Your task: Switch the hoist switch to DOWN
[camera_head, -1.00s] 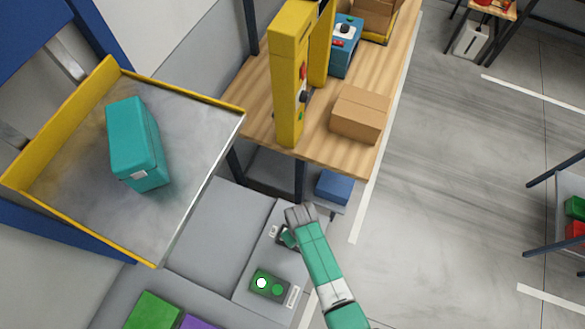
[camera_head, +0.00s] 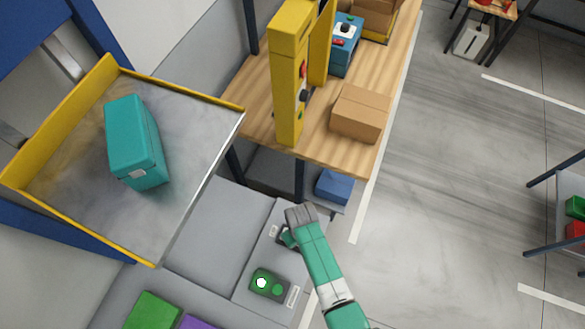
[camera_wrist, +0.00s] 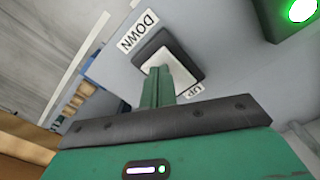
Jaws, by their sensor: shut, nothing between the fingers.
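The hoist switch (camera_wrist: 181,52) is a pale rocker in a dark square frame on a grey panel. A DOWN label (camera_wrist: 138,30) sits at its upper left and an UP label (camera_wrist: 193,91) at its lower right in the wrist view. My gripper (camera_wrist: 158,72) is shut and empty. Its green fingertips overlap the middle of the rocker and hide part of it; contact and the rocker's tilt are hard to tell. In the head view my gripper (camera_head: 286,238) is over the panel and mostly covers the switch.
A box with a lit green button (camera_head: 262,283) is on the same panel, near the switch. A yellow-edged platform (camera_head: 190,190) carrying a teal case (camera_head: 133,140) is at the left. A wooden bench (camera_head: 315,150) with a yellow post (camera_head: 288,90) and cardboard box (camera_head: 360,113) stands behind.

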